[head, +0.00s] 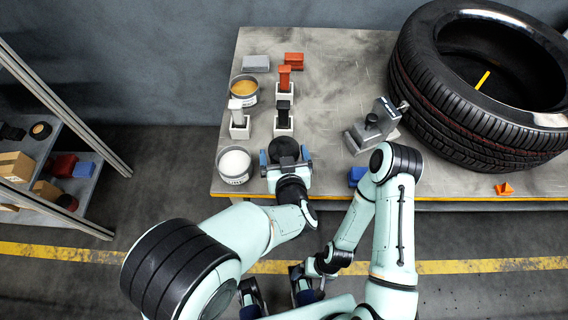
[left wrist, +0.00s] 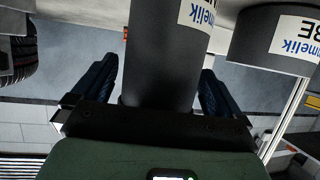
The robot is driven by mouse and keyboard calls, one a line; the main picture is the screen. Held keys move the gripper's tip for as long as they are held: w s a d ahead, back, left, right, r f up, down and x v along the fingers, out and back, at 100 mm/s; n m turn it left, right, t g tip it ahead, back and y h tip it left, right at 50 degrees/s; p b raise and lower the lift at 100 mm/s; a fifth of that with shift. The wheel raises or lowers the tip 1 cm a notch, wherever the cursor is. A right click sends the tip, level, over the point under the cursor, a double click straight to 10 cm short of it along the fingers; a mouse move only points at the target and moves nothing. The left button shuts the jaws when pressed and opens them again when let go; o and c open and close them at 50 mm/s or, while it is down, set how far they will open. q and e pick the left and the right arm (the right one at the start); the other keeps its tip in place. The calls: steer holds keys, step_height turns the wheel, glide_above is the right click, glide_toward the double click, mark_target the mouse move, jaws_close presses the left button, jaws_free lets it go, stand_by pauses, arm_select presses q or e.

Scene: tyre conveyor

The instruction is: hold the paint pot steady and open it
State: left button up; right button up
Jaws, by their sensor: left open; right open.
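A dark-topped paint pot (head: 284,150) stands near the table's front left edge. My left gripper (head: 286,163) is open, with one finger on each side of this pot. In the left wrist view the grey pot (left wrist: 165,60) with a white label is between the blue-padded fingers, with gaps showing beside it. I cannot tell whether its dark top is a lid or paint. My right gripper (head: 277,288) is open and empty, low in front of the table and close to my body.
A white-topped pot (head: 235,163) stands close left of the dark one; an ochre-topped pot (head: 243,87) is behind. Red (head: 284,79) and black (head: 283,110) handled tools stand in white holders. A grey device (head: 374,125) and large tyre (head: 485,80) are to the right.

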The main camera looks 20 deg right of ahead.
arm_select(q)
steer(key=shift+r, duration=0.1)
steer(key=c, duration=1.4)
step_height(320, 180, up, 20)
steer(key=p, duration=0.7)
steer(key=shift+c, duration=0.2)
arm_select(e)
step_height(320, 180, up, 7)
steer(key=w, duration=0.2)
steer(key=shift+w+r, duration=0.2)
steer(key=shift+w, duration=0.1)
arm_select(q)
steer(key=o, duration=0.6)
steer(key=c, duration=0.6)
